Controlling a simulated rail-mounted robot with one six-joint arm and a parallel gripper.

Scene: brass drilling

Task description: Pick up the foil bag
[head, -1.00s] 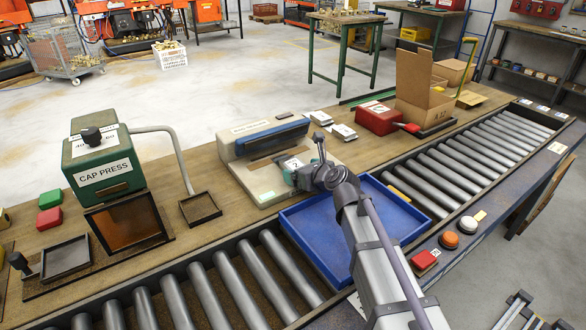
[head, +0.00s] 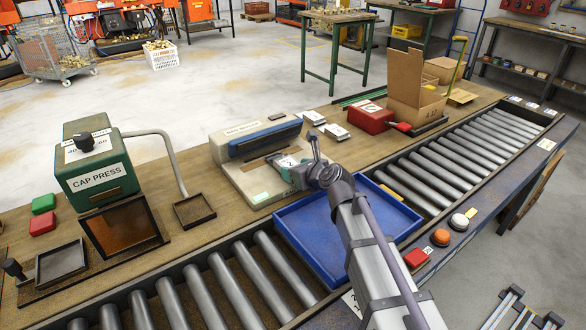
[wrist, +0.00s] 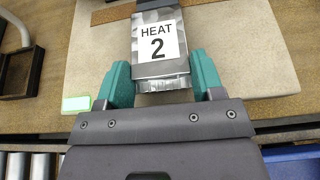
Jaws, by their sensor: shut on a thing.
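The foil bag (wrist: 183,70) is silver with a white label reading "HEAT 2". In the wrist view its near end lies between the two teal fingers of my gripper (wrist: 160,82). My gripper is shut on that end. In the head view the bag (head: 287,161) shows at the front of the beige sealing machine (head: 262,188), with my gripper (head: 293,174) at its near side.
An empty blue tray (head: 300,241) sits on the roller conveyor (head: 450,165) below my arm. The green cap press (head: 98,165) and a small dark tray (head: 194,210) stand left. A red box (head: 370,118) and an open carton (head: 415,100) stand right along the bench.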

